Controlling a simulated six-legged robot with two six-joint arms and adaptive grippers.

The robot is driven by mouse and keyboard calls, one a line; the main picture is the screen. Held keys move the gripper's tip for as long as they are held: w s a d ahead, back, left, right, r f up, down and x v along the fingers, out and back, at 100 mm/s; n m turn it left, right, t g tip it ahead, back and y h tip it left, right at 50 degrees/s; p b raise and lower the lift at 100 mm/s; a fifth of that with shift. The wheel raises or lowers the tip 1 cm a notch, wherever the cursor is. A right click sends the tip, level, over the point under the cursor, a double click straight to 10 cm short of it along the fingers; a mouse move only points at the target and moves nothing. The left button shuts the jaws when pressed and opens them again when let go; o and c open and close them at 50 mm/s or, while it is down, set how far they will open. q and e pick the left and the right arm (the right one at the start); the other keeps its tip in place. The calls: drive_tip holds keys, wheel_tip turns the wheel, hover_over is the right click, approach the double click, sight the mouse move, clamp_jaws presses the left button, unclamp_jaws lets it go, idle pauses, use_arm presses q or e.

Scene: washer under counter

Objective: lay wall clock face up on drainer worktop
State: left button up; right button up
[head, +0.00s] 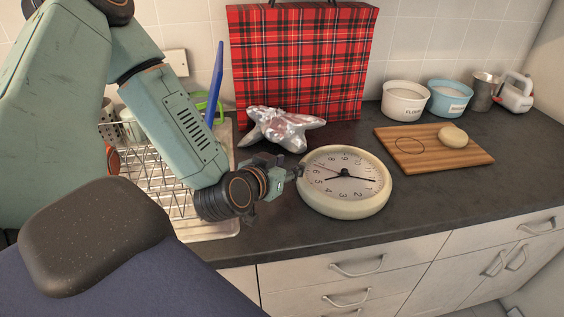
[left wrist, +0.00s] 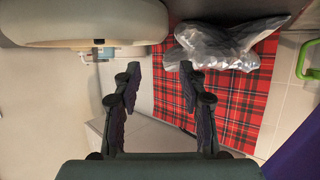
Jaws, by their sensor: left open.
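The wall clock (head: 344,182) has a cream rim and a white dial with black hands. It lies face up on the dark worktop (head: 430,196), close to the front edge. Its cream rim (left wrist: 85,24) shows at the upper left of the left wrist view, beyond the fingertips. My left gripper (head: 297,173) is at the clock's left side in the head view, touching or nearly touching the rim. In the left wrist view my left gripper (left wrist: 160,72) is open, with nothing between its fingers. My right gripper is out of view.
A wire dish rack (head: 155,172) stands left, partly behind my arm. A crumpled silver foil shape (head: 283,128) and a red tartan bag (head: 300,65) are behind the clock. A wooden board (head: 410,160), a flour tub (head: 404,106) and a blue tub (head: 449,100) are right.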

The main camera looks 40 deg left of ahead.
use_arm(q)
drive_tip(key=shift+p+v, duration=0.35)
drive_tip(key=shift+v, duration=0.4)
drive_tip(key=shift+s+d+r, duration=0.1)
drive_tip(key=shift+s+r, duration=0.1)
drive_tip(key=shift+s, duration=0.3)
drive_tip(key=shift+w+f, duration=0.1)
drive_tip(key=shift+w, duration=0.05)
